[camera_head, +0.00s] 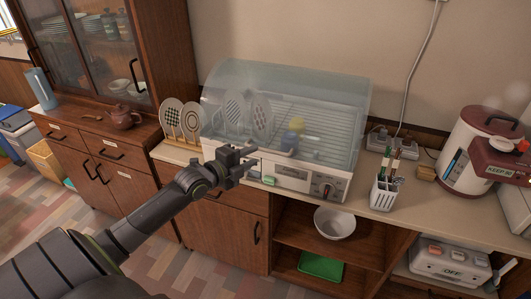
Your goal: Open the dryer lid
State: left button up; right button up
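The dish dryer (292,176) stands on the counter, a white box with a dial and a small panel on its front. Its clear, bluish lid (335,92) is down over the rack, and dishes show through it. My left gripper (253,157) is in front of the dryer's left front, close to the lid's lower front edge. Its two dark fingers look apart with nothing between them. I cannot tell whether it touches the lid or the dryer. My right gripper is not in view.
A white bowl (335,223) and a green tray (306,266) are on shelves below.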

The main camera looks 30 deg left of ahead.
aim_at(266, 150)
pick_arm(q)
jog(key=x, duration=0.7)
grip_shut()
